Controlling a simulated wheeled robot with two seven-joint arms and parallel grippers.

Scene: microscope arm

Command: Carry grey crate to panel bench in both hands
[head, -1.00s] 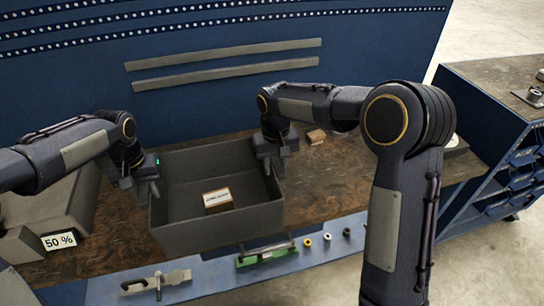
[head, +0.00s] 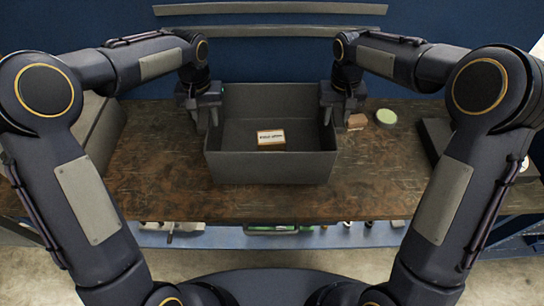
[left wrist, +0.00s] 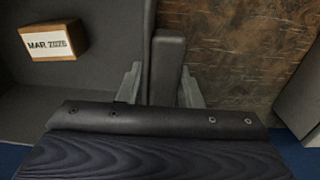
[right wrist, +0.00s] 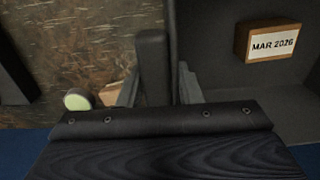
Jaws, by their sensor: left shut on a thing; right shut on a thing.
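The grey crate (head: 270,168) is upright over the wooden top of the bench (head: 160,180), in front of the blue panel (head: 280,60). I cannot tell whether its bottom touches the bench top. A small brown block (head: 271,138) with a white label lies inside; the label reads MAR 2026 in the right wrist view (right wrist: 268,43). My left gripper (head: 212,118) is shut on the crate's left wall, which shows between its fingers in the left wrist view (left wrist: 167,65). My right gripper (head: 332,112) is shut on the right wall, between its fingers in the right wrist view (right wrist: 152,60).
A small brown box (head: 356,121) and a pale green round thing (head: 386,117) stand right of the crate. A dark box (head: 436,138) is further right, a grey box (head: 105,125) at the left. Bare bench top lies in front. Tools, one green (head: 270,229), lie on a lower ledge.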

